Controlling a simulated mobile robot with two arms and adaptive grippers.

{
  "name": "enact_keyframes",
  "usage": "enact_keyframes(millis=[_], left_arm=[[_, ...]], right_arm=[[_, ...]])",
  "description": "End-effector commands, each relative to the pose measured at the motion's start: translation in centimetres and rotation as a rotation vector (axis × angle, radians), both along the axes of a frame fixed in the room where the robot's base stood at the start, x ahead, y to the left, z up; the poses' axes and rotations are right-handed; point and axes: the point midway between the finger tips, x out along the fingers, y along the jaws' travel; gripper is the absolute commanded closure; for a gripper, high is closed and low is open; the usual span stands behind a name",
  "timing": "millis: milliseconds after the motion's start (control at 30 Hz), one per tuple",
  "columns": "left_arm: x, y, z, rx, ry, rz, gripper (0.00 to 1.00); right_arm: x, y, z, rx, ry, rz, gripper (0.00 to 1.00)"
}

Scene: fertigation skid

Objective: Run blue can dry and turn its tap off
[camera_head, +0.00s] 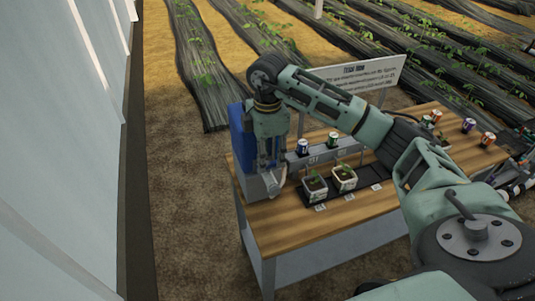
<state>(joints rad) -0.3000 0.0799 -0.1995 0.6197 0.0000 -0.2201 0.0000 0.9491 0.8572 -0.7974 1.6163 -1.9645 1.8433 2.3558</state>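A blue-and-white can (302,147) stands on a grey ledge right of the gripper. No tap can be made out; the gripper hides part of the block.
Two white pots with seedlings (315,188) (345,179) stand on a dark tray with small labels. A printed sign (365,75) stands behind. Several more cans (468,125) stand at the right. The table's front strip (300,228) is bare. A pale wall (60,120) rises at the left.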

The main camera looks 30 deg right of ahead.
Motion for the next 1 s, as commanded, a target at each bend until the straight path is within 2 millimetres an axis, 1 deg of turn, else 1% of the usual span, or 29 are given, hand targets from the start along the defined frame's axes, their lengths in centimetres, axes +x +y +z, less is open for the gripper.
enact_keyframes(millis=[500,600,800,867,1000], left_arm=[[0.0,0.0,-2.6,0.0,0.0,0.0,0.55],[0.0,0.0,-2.8,0.0,0.0,0.0,0.55],[0.0,0.0,-2.7,-0.001,0.0,0.0,0.55],[0.0,0.0,-2.7,-0.001,0.0,0.0,0.55],[0.0,-0.1,-2.7,-0.001,0.0,0.0,0.55]], right_arm=[[-0.1,0.0,-4.2,-0.001,0.001,0.0,0.66],[-0.1,0.0,-4.5,-0.001,0.001,0.0,0.66],[-0.1,0.0,-4.4,-0.001,0.002,0.0,0.66],[-0.1,0.0,-4.5,-0.001,0.002,0.001,0.7],[-0.1,0.0,-4.5,-0.001,0.003,0.001,0.82]])
